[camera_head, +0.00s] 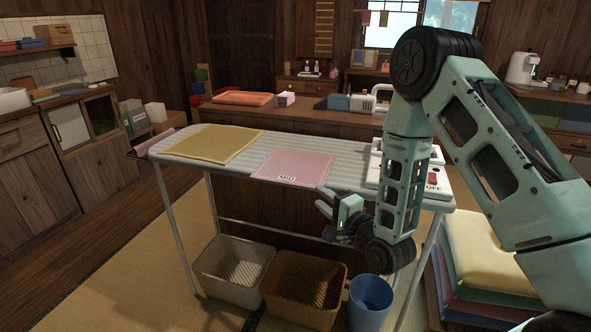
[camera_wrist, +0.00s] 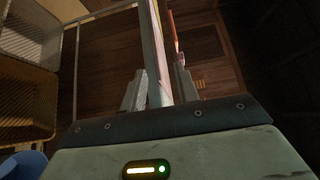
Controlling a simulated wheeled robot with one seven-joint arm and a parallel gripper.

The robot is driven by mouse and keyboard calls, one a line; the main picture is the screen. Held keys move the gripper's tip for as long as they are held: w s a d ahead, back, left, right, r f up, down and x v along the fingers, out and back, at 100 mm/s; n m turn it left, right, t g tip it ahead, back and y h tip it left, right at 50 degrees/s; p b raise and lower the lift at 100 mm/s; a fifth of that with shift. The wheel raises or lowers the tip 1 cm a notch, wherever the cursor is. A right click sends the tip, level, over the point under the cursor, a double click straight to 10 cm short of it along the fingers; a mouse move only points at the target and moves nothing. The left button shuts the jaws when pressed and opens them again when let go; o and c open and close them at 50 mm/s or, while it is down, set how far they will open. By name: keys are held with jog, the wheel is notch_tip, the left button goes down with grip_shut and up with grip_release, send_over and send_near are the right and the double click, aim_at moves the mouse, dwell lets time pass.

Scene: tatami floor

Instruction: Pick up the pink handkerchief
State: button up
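A flat pink handkerchief (camera_head: 293,164), square with a "MID" label at its front edge, lies on the pale ribbed ironing board (camera_head: 345,174). My gripper (camera_head: 322,201) is in front of the board's near edge, just right of and below the handkerchief's front corner. Its fingers are apart. In the wrist view my gripper (camera_wrist: 160,85) shows a finger on each side, with the pale board edge (camera_wrist: 154,40) seen edge-on between them. A thin reddish strip (camera_wrist: 173,35) shows near the right finger; I cannot tell if it is the handkerchief. No cloth is visibly gripped.
A yellow cloth (camera_head: 212,144) lies left on the board, and a pink roll (camera_head: 160,140) is at its left end. A panel marked "OFF" (camera_head: 437,188) is at the right. Baskets (camera_head: 233,270) and a blue bin (camera_head: 370,300) stand below. Cushions (camera_head: 485,255) are stacked right.

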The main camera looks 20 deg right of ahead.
aim_at(305, 186)
jog(key=x, duration=0.8)
jog(key=shift+a+f, duration=0.15)
jog(key=shift+f, duration=0.15)
grip_shut()
